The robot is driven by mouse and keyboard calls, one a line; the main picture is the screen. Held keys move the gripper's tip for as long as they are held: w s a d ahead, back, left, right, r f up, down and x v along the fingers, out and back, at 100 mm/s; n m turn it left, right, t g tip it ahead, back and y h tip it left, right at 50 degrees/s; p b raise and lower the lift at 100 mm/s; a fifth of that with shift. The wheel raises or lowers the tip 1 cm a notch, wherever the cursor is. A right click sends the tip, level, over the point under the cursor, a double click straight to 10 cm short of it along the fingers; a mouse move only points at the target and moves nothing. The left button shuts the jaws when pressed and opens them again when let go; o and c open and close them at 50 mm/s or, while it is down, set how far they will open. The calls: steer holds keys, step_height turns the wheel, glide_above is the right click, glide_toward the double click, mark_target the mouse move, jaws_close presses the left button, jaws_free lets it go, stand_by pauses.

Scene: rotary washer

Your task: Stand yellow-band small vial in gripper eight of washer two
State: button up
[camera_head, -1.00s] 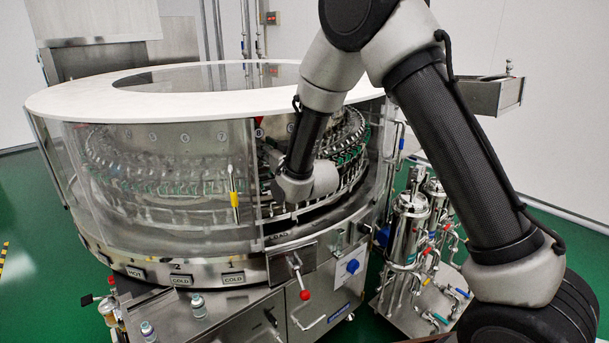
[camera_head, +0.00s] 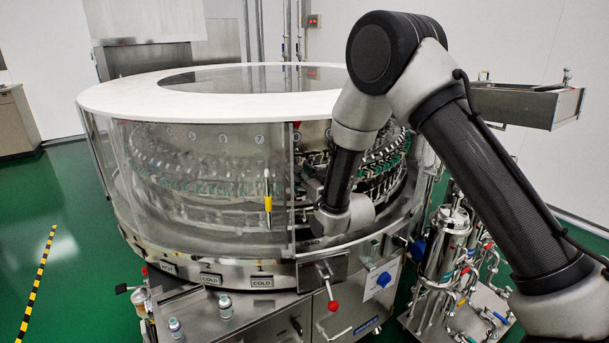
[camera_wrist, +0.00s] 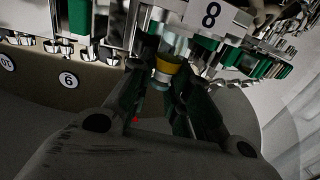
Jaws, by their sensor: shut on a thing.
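The yellow-band small vial (camera_wrist: 168,66) is between the fingers of my gripper (camera_wrist: 165,84) in the wrist view. My gripper is shut on it. The vial is close to the white plate marked 8 (camera_wrist: 211,14) and the washer's metal and green gripper parts (camera_wrist: 204,42). Whether it touches them I cannot tell. In the head view my arm reaches through the front opening of the round washer (camera_head: 200,240); my fingers and the vial cannot be made out there.
Two vials stand on the ledge at the washer's front: one (camera_head: 225,306) and another (camera_head: 175,328). A clear curved guard with a yellow-handled rod (camera_head: 268,200) stands left of my wrist. A red-knobbed lever (camera_head: 333,306) is below.

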steer(key=shift+f, duration=0.15)
steer(key=shift+f, duration=0.25)
steer(key=o, duration=0.5)
steer(key=shift+c, duration=0.2)
